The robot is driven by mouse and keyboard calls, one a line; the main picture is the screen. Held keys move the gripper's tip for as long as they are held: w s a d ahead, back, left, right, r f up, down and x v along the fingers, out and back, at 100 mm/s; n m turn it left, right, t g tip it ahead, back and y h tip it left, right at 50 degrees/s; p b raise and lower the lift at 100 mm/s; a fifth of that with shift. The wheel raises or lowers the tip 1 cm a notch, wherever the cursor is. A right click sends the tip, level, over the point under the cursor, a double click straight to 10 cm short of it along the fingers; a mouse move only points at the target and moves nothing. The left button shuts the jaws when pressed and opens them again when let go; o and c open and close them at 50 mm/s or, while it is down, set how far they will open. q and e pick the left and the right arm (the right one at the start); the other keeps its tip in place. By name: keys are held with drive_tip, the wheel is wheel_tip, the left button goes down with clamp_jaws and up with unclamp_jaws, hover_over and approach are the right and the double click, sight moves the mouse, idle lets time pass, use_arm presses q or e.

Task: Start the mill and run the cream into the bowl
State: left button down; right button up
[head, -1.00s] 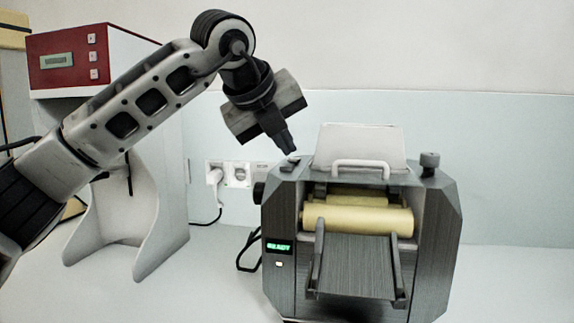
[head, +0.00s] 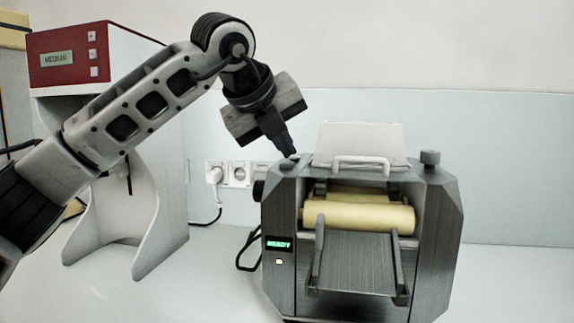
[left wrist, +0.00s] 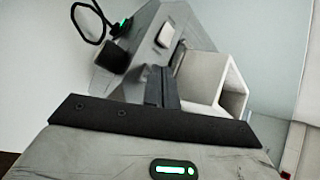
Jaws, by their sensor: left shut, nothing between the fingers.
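The mill (head: 435,240) is a dark grey machine with cream-coloured rollers (head: 360,217) and a sloping ribbed apron (head: 357,265) in front. Its green display (head: 278,244) reads READY, with a small pale button below. A white hopper (head: 361,143) stands on top; it also shows in the left wrist view (left wrist: 231,90). My left gripper (head: 292,153) is shut and empty, pointing down at the mill's top left corner. In the left wrist view its fingers (left wrist: 161,82) are together near a pale button (left wrist: 167,33); contact cannot be told. No bowl is in view. My right gripper is not in view.
A red and white machine (head: 80,52) with three buttons and a display reading MEDIUM stands at the back left. A wall socket (head: 238,173) with a plugged cable is behind. The white table (head: 215,290) is clear around the mill's front and right.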

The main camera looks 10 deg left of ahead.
sight(284, 163)
use_arm(q)
drive_tip(key=shift+f, duration=0.15)
drive_tip(key=shift+f+b, duration=0.25)
drive_tip(key=shift+b, duration=0.2)
idle(0.3)
drive_tip(key=shift+r, duration=0.1)
drive_tip(key=shift+r+p, duration=0.65)
drive_tip(key=shift+r, duration=0.05)
drive_tip(key=shift+r, duration=0.1)
drive_tip(key=shift+r+p, duration=0.55)
drive_tip(key=shift+r, duration=0.1)
wheel_tip(284, 163, up, 4)
drive_tip(key=p, duration=0.3)
drive_tip(key=shift+f, duration=0.25)
